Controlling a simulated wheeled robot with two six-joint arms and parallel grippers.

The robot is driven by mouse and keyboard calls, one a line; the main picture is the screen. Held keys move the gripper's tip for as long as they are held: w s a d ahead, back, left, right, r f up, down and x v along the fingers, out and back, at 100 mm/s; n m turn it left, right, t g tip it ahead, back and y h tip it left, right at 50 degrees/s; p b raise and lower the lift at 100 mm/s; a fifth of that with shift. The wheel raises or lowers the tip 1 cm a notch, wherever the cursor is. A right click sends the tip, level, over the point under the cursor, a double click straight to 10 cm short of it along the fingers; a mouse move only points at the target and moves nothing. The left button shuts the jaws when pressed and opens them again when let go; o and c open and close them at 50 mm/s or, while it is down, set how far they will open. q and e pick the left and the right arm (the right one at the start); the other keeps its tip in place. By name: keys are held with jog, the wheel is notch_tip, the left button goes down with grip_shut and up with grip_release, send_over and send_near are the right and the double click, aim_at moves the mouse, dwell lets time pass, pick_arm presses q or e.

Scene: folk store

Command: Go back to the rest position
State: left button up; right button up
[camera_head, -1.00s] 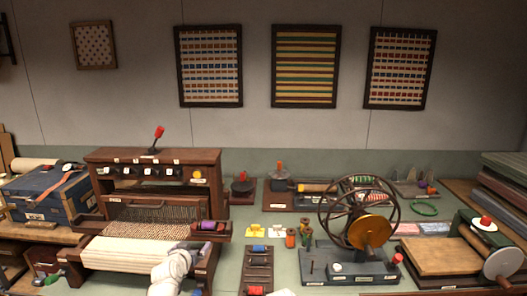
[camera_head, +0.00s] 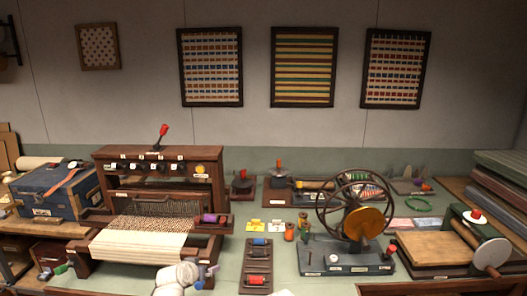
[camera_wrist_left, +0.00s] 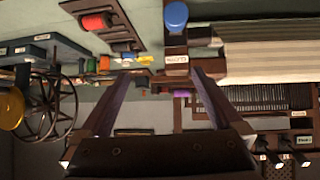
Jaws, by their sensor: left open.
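My left arm shows at the bottom of the head view, in front of the loom (camera_head: 140,243), with its white wrist low by the loom's right front corner. My left gripper (camera_wrist_left: 160,76) shows in the left wrist view, its two dark fingers spread apart with nothing between them. The fingers appear clear of the loom and of the bench things beyond them. My right gripper is not in view.
A spoked wheel (camera_head: 326,211) on a grey base stands right of the loom. A tray with spools (camera_head: 258,268) lies between them. A blue chest (camera_head: 58,196) stands at left, a wooden board with a crank (camera_head: 436,250) at right. Bare green bench top shows between.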

pick_arm(q)
jog(key=s+d+f+g, duration=0.1)
jog(key=s+f+g, duration=0.2)
jog(key=s, duration=0.3)
jog(key=s+d+f+n+g+y, duration=0.1)
jog(key=s+f+g, duration=0.2)
jog(key=s, duration=0.3)
jog(key=s+d+f+g, duration=0.1)
jog(key=s+f+g, duration=0.2)
jog(key=s, duration=0.3)
jog(key=s+d+m+g+y, duration=0.1)
jog(key=s+d+m, duration=0.2)
jog(key=s+d, duration=0.3)
jog(key=d, duration=0.4)
jog(key=shift+s+d+r+m+g+y, duration=0.25)
jog(key=shift+s+d+m+g+y, duration=0.05)
jog(key=shift+s+m+y, duration=0.1)
